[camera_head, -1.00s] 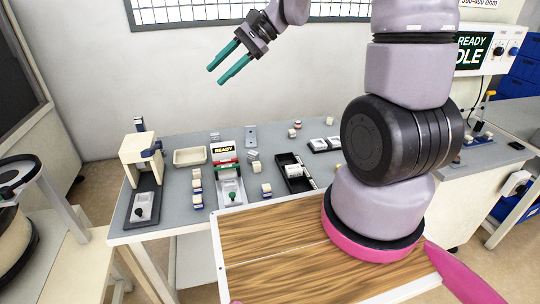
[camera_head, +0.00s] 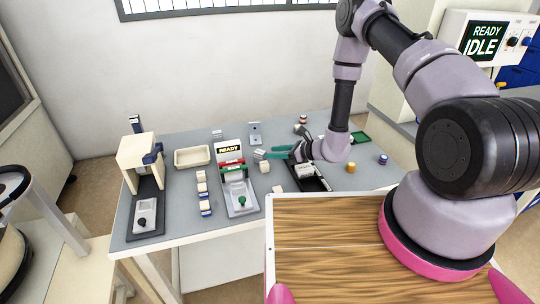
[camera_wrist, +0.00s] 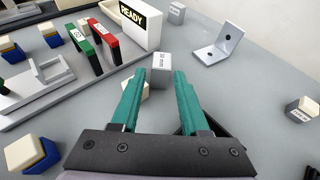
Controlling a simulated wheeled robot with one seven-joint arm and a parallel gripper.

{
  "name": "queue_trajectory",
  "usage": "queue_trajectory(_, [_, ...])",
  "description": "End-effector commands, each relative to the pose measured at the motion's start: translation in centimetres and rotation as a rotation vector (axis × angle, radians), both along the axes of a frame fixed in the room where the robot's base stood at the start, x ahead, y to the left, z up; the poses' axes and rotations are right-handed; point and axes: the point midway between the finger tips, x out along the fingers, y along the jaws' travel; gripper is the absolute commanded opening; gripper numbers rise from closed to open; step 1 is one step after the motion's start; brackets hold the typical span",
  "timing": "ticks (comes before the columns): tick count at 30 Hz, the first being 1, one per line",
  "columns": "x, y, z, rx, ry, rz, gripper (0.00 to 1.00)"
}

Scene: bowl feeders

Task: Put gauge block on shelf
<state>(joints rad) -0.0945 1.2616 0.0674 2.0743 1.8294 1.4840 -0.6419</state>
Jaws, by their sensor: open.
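My gripper (camera_head: 277,153) is low over the bench, its teal fingers pointing left. In the wrist view my gripper (camera_wrist: 159,78) is open. A grey block with mm lettering, seemingly a gauge block (camera_wrist: 162,66), stands at the fingertips, roughly centred between them; whether the fingers touch it I cannot tell. In the head view this grey block (camera_head: 260,154) is just left of the fingers. Other lettered grey blocks lie at the top (camera_wrist: 176,12) and right (camera_wrist: 301,109) of the wrist view. I cannot make out which thing is the shelf.
A grey angle bracket (camera_wrist: 222,46) stands beyond the block. The READY fixture (camera_head: 229,150) with red and green parts is left of my gripper. A beige tray (camera_head: 192,157), a beige press (camera_head: 139,160) and a black tray (camera_head: 312,183) are on the bench, with several small cream-topped blocks.

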Motion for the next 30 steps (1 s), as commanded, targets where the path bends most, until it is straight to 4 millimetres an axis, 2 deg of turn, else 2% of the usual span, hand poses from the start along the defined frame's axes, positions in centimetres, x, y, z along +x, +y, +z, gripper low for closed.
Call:
queue_trajectory(4, [0.3, 0.9, -1.2, -0.003, 0.007, -0.012, 0.45])
queue_trajectory(9, [1.6, 3.1, -2.2, -0.002, 0.007, -0.012, 0.45])
queue_trajectory(17, [2.5, 4.8, -3.0, -0.001, 0.008, -0.011, 0.45])
queue_trajectory(24, [4.2, 7.7, -4.4, -0.002, 0.006, -0.011, 0.45])
queue_trajectory(30, [4.7, 8.7, -4.8, -0.002, 0.008, -0.012, 0.45])
